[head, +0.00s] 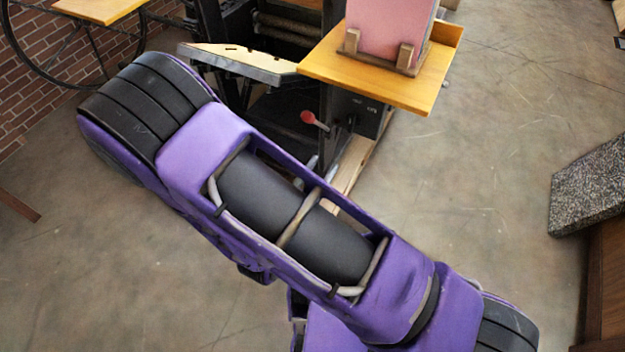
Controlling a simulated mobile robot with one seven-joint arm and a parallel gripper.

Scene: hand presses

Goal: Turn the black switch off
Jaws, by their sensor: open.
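A black box (368,114) with small pale markings sits on the side of the press, under the wooden shelf. A small dark part (351,122) shows at its left edge; it may be the black switch, but it is too small to tell its position. A red-knobbed lever (309,118) stands just left of the box. My purple arm crosses the view from upper left to lower right, in front of the press's lower part. My gripper cannot be made out in the head view.
The wooden shelf (438,82) juts out above the box and holds a pink block (388,28). The black press (262,115) has a pale-topped plate (238,62). A speckled stone slab (590,185) stands at the right. Concrete floor (470,180) between is clear.

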